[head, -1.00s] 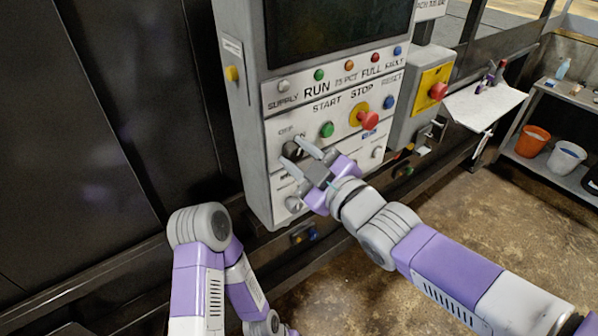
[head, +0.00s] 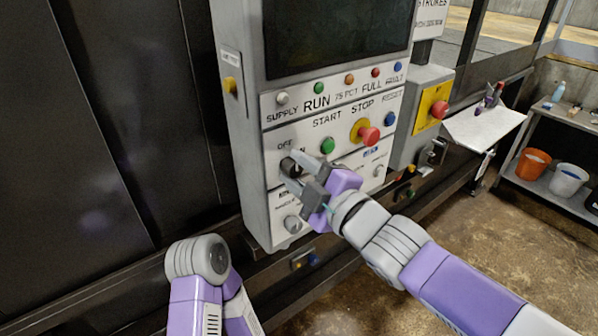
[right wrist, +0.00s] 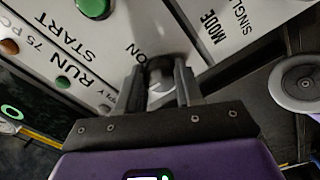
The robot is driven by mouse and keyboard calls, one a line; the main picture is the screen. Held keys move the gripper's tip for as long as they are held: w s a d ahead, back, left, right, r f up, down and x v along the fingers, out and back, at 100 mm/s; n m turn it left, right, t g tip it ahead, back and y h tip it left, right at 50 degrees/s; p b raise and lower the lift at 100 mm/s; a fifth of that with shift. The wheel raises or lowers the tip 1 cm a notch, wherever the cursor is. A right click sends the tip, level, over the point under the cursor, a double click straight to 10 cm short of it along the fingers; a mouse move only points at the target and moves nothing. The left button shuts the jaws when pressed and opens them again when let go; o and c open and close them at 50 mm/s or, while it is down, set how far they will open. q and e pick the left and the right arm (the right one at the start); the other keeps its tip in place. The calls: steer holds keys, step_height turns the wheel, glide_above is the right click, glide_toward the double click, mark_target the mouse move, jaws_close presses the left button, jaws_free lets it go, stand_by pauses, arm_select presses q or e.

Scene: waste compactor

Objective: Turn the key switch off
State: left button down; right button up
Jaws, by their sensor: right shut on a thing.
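The key switch (head: 292,166) is a dark round switch on the grey control panel, below the OFF/ON lettering and left of the green START button. My right gripper (head: 289,168) is shut on it, one grey finger above and one below in the head view. In the right wrist view the switch (right wrist: 159,82) sits between the two dark fingers of my right gripper (right wrist: 159,96), with ON lettering beside it. The exact key angle is hard to tell because the fingers cover part of it. My left gripper is outside the views.
The green START button (head: 327,146) and red stop button (head: 369,136) are close to the right of the switch. A grey knob (head: 292,224) is below it. A second red button (head: 439,109) is on a box at right. A shelf (head: 540,183) holds buckets.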

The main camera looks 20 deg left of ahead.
steer(key=o, duration=1)
steer(key=shift+o, duration=0.2)
steer(key=p+v, duration=0.2)
steer(key=v, duration=0.5)
steer(key=shift+s+d, duration=0.15)
steer(key=shift+d, duration=0.1)
